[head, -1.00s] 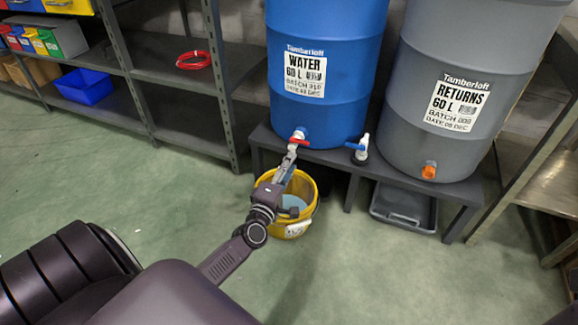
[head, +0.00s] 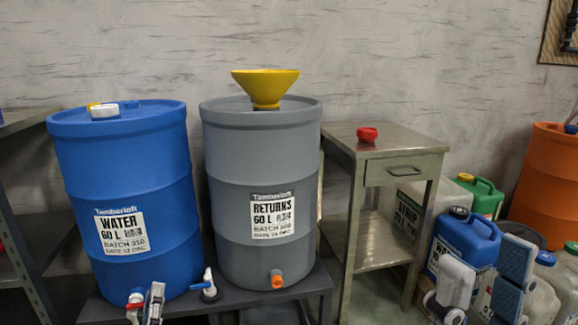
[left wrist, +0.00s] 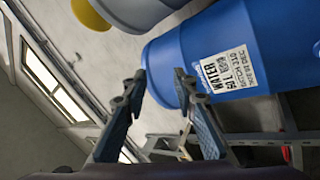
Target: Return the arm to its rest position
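My left gripper (head: 156,290) shows at the bottom edge of the head view, in front of the blue WATER barrel (head: 130,190) and beside its red-handled tap (head: 136,298). In the left wrist view its two fingers (left wrist: 156,85) stand apart with nothing between them, and the blue barrel (left wrist: 235,65) lies beyond. Whether a finger touches the tap cannot be told. My right gripper (head: 487,268) is at the lower right of the head view, fingers spread and empty, in front of the jerrycans. The arms themselves are mostly out of view.
The grey RETURNS barrel (head: 262,170), topped by a yellow funnel (head: 266,85), stands right of the blue one on a dark bench (head: 318,284). A metal table (head: 400,140) holds a red object (head: 367,134). Blue (head: 465,243) and green (head: 483,196) jerrycans and an orange drum (head: 540,185) crowd the right.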

